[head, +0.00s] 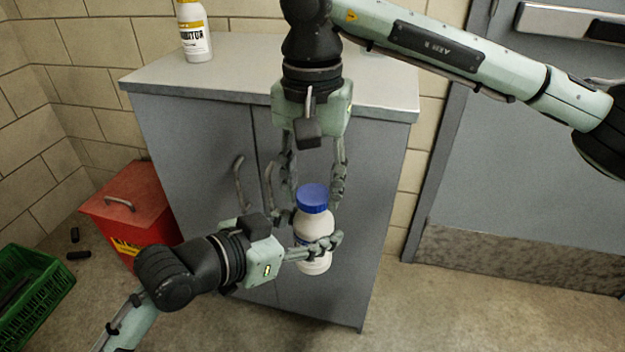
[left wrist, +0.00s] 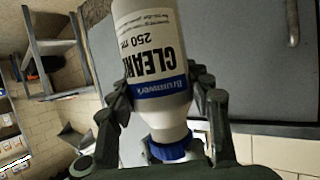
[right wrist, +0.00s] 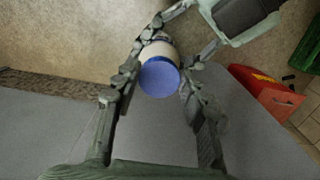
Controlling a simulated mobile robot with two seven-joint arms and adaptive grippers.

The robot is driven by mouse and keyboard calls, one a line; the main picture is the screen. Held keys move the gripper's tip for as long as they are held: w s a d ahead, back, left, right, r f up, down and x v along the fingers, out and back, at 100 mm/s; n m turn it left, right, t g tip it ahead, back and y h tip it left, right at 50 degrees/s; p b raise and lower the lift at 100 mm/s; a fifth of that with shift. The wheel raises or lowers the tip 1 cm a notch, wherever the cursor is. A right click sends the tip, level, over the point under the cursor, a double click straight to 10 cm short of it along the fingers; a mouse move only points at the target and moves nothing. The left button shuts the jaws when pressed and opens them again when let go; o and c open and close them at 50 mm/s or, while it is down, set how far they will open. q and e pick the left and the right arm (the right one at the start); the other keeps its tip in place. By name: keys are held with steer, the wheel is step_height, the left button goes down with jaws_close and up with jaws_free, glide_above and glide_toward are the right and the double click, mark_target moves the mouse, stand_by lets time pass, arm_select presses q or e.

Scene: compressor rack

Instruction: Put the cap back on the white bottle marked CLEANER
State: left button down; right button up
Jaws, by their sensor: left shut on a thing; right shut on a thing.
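The white bottle (head: 314,226) stands roughly upright in the air in front of the cabinet. Its CLEANER label (left wrist: 155,62) reads upside down in the left wrist view. My left gripper (head: 317,246) is shut around the bottle's body from the side. The blue cap (head: 313,196) sits at the top of the bottle, in line with its neck; it also shows in the left wrist view (left wrist: 172,150) and from above in the right wrist view (right wrist: 160,77). My right gripper (head: 312,206) points down from above, its fingers shut on the cap. I cannot tell whether the threads are engaged.
A grey cabinet (head: 200,130) with a light top stands behind the grippers. Another white bottle (head: 194,40) with a yellow band stands on it. A red box (head: 130,205) and green crate (head: 35,285) are on the floor at left. A grey door (head: 530,150) is at right.

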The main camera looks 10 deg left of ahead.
steer(key=shift+f, duration=0.55)
stand_by(0.4)
